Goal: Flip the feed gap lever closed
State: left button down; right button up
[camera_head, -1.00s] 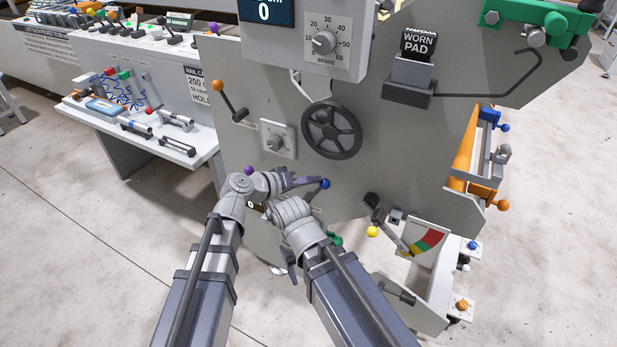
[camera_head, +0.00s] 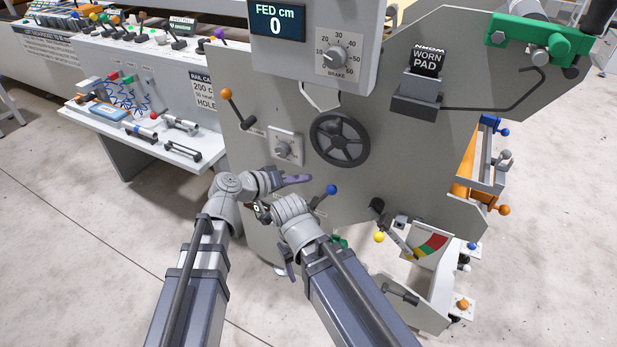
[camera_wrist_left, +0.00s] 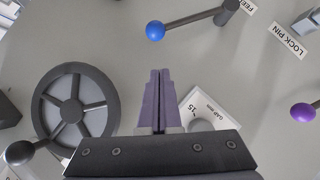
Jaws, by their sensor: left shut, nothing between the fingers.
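A lever with a blue ball (camera_head: 331,189) sticks out from the grey machine panel below the handwheel. In the left wrist view the blue ball (camera_wrist_left: 155,31) is at the top, its dark arm running right to a pivot by a cut-off label starting "FEE". My left gripper (camera_head: 310,178) is shut and empty, its purple fingers pointing right, just left of and above the ball in the head view. In the wrist view its fingertips (camera_wrist_left: 160,72) are apart from the ball. My right gripper (camera_head: 289,268) shows only partly beneath its wrist; its jaw state is unclear.
The handwheel (camera_head: 340,139) and the gap dial (camera_head: 284,148) sit above my left gripper. A purple ball (camera_wrist_left: 303,112) by the "LOCK PIN" label shows in the wrist view. An orange-ball lever (camera_head: 226,93) is at upper left, a yellow-ball lever (camera_head: 379,237) at lower right.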

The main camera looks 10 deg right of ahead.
pick_arm(q)
jog(key=p+v, duration=0.2)
jog(key=v, duration=0.6)
jog(key=shift+f, duration=0.2)
jog(key=s+a+f+n+g+y, duration=0.1)
jog(key=s+a+f+g+y, duration=0.1)
jog(key=s+a+f+y, duration=0.3)
jog(key=s+a+f+g+y, duration=0.1)
jog(key=a+f+g+y, duration=0.2)
jog(key=a, duration=0.4)
jog(key=s+a+f+n+y, duration=0.1)
jog(key=s+a+f+y, duration=0.3)
jog(key=a, duration=0.3)
jog(key=s+d+r+m+p, duration=0.2)
jog(key=d+r+p, duration=0.3)
jog(key=r+p, duration=0.4)
jog(key=s+d+r+m+g+y+p, duration=0.1)
jog(key=s+d+r+p, duration=0.2)
jog(key=d+r+p, duration=0.3)
notch_tip(320, 180, up, 4)
jog(key=p, duration=0.5)
jog(key=shift+f+m, duration=0.2)
jog(key=shift+m, duration=0.2)
